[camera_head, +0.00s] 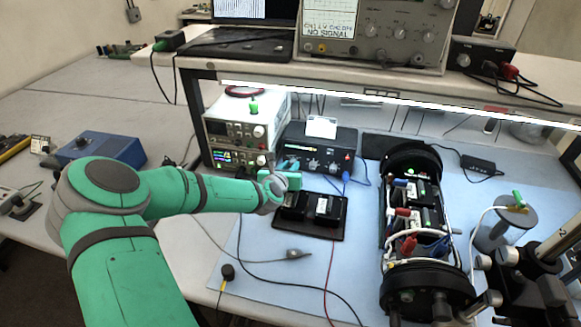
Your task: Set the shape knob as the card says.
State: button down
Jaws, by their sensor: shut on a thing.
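A black instrument box (340,143) stands at the back of the blue mat, below the shelf. It has a row of small knobs (314,164) on its front. A small white card (321,126) stands on top of it; its writing is too small to read. My gripper (287,164) is at the left end of the box's front, its fingers shut on what looks like the left knob. The gripper hides most of that knob, so its pointer and any marks around it cannot be read.
A white power supply stack (238,130) stands close to the left of my gripper. A black tray (338,232) with two dark modules lies just in front. An opened cylinder (412,265) with wires lies at right. The overhead shelf edge (400,105) is above.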

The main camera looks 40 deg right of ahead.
jog(key=c, duration=1.6)
grip_release()
jog(key=v, duration=1)
jog(key=shift+s+a+r, duration=0.2)
jog(key=shift+s+a, duration=0.05)
jog(key=shift+d, duration=0.1)
